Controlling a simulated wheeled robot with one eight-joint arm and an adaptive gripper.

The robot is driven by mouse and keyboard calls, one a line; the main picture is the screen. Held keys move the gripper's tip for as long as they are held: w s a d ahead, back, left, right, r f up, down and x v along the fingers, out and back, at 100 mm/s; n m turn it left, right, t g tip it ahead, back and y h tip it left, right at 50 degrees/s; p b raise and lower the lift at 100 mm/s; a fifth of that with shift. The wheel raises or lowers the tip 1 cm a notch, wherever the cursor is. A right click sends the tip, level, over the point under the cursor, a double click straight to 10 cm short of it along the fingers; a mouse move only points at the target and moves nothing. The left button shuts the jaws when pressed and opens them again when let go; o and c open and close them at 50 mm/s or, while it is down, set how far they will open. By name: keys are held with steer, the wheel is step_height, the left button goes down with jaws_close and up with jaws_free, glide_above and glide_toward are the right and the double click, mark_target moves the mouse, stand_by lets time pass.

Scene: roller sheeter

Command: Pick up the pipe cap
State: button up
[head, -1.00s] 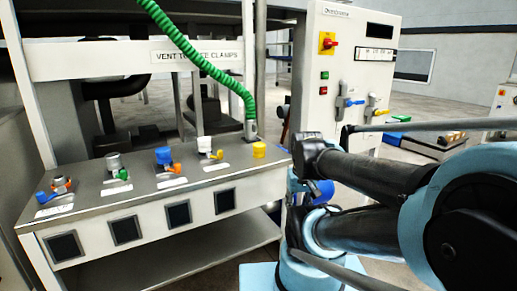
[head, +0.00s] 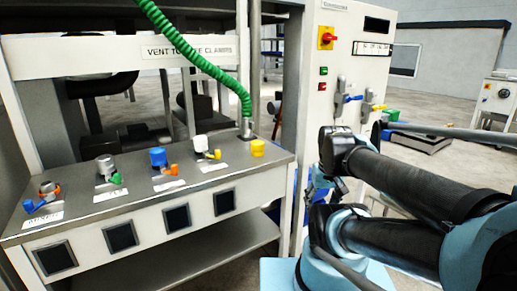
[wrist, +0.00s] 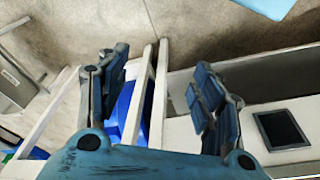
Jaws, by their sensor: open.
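A short yellow cap (head: 257,148) stands alone at the right end of the grey bench top (head: 225,170) in the head view. It looks like the pipe cap, though other capped fittings stand on the same bench. My gripper (wrist: 160,78) is open in the wrist view, with its two dark blue fingers apart and nothing held between them. It points down past a white frame and the bench side, and no yellow cap shows in that view. In the head view my gripper is mostly hidden by my arm, to the right of the bench and apart from the cap.
A white-capped fitting (head: 201,143), a blue-capped one (head: 158,157) and metal ones with small valve handles line the bench. A white control cabinet (head: 345,60) stands right of the bench. Floor shows beyond it.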

steer(key=w+a+r+n, duration=0.3)
steer(key=w+r+n, duration=0.55)
steer(key=r, duration=0.25)
step_height(320, 180, up, 14)
steer(key=n+g, duration=0.2)
steer(key=n, duration=1.6)
glide_above(258, 142)
step_height(258, 142, down, 12)
steer(key=shift+r, duration=0.25)
steer(key=shift+a+f, duration=0.15)
steer(key=shift+f, duration=2.45)
steer(key=c, duration=1.1)
